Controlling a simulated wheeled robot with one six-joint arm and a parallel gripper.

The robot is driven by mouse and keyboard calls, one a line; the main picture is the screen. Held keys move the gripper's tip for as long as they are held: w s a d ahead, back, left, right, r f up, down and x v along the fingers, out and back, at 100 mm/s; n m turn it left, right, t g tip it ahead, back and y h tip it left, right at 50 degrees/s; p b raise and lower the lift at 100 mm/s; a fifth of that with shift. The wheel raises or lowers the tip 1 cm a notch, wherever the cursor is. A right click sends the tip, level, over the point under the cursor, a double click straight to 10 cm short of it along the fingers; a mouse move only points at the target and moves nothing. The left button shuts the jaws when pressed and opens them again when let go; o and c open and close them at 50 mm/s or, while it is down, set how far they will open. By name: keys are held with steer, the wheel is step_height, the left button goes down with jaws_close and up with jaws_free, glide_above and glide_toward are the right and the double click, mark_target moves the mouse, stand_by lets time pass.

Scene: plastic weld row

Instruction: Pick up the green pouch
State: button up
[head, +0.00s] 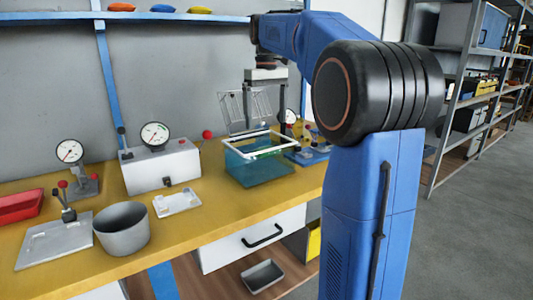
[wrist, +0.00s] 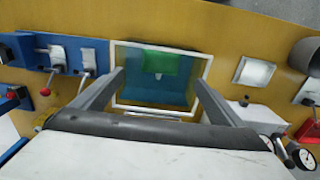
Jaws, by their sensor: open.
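The green pouch (wrist: 168,66) lies inside a teal see-through bin with a white rim (wrist: 205,62), against the bin's far wall in the wrist view. In the head view the bin (head: 258,172) stands on the yellow bench, and only a sliver of green shows inside its rim. My gripper (wrist: 160,80) is open and empty. Its two fingers are spread to the left and right over the bin, with the pouch between their lines. In the head view my gripper (head: 262,112) hangs above the bin, pointing down.
A white gauge box (head: 160,167), a small white fixture (head: 177,202) and a grey bucket (head: 122,230) stand left of the bin. Blue clamp fixtures (wrist: 60,52) stand close on its other side. Several coloured pouches lie on a blue shelf (head: 180,17) above.

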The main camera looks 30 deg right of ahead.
mark_target(267, 147)
step_height(267, 147, down, 10)
steer(key=shift+s+f, duration=0.1)
steer(key=shift+f, duration=0.15)
stand_by(0.4)
steer(key=c, duration=1.1)
